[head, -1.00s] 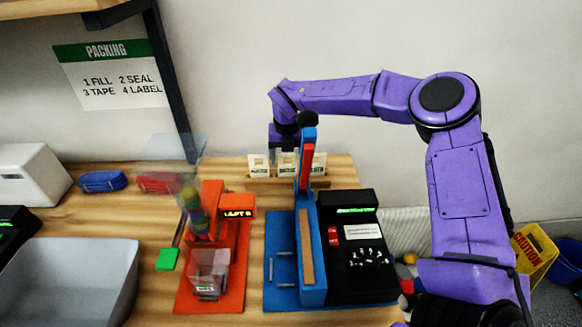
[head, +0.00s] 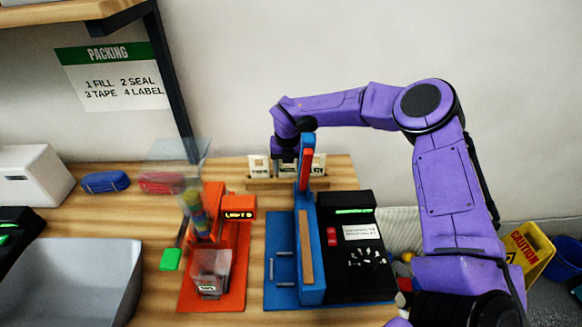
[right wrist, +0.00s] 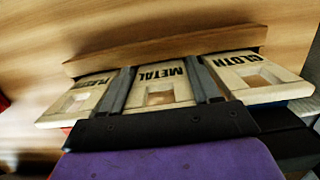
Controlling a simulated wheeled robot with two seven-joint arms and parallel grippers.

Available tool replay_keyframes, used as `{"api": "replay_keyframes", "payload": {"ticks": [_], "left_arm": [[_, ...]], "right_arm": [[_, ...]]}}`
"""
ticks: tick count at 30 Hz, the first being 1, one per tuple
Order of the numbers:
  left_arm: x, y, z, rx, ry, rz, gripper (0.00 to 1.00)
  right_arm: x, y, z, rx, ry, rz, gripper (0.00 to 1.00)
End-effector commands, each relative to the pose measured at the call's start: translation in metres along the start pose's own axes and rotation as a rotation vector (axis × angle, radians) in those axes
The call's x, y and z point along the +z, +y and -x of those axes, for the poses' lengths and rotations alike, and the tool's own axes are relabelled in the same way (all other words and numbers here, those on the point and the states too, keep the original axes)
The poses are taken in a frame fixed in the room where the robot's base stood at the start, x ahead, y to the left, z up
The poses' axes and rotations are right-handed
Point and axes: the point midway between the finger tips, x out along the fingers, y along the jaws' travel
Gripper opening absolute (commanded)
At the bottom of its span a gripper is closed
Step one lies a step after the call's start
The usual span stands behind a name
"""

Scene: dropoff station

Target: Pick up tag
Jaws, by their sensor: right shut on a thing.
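Three pale tags with square holes stand in a row in a wooden rack (head: 262,185) at the back of the table. In the right wrist view, the middle tag (right wrist: 160,92) reads METAL and the right one (right wrist: 255,76) reads CLOTH. The left tag's (right wrist: 75,103) word is too blurred to read. My right gripper (head: 285,158) has come down from above. In the right wrist view its dark fingers (right wrist: 160,86) lie on both sides of the METAL tag and are shut on it. The tag still stands in line with its neighbours at the rack. My left gripper is not in view.
A blue upright fixture (head: 310,240) stands just in front of the rack, with a black device (head: 360,270) to its right. An orange stand (head: 230,270) is at its left. A grey bin (head: 110,280) fills the near left.

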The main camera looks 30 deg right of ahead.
Motion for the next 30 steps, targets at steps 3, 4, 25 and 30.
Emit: {"api": "replay_keyframes", "payload": {"ticks": [3, 4, 25, 30], "left_arm": [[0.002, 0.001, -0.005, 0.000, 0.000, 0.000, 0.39], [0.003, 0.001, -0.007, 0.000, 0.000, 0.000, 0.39], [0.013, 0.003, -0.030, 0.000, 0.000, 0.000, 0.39], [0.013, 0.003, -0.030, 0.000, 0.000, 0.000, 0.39]], "right_arm": [[0.003, 0.001, 0.013, 0.003, -0.004, 0.000, 0.33], [0.003, 0.001, 0.018, 0.003, -0.005, 0.000, 0.33], [0.021, 0.000, 0.174, 0.001, -0.001, 0.000, 0.32], [0.021, 0.000, 0.176, 0.001, -0.001, 0.000, 0.32]]}}
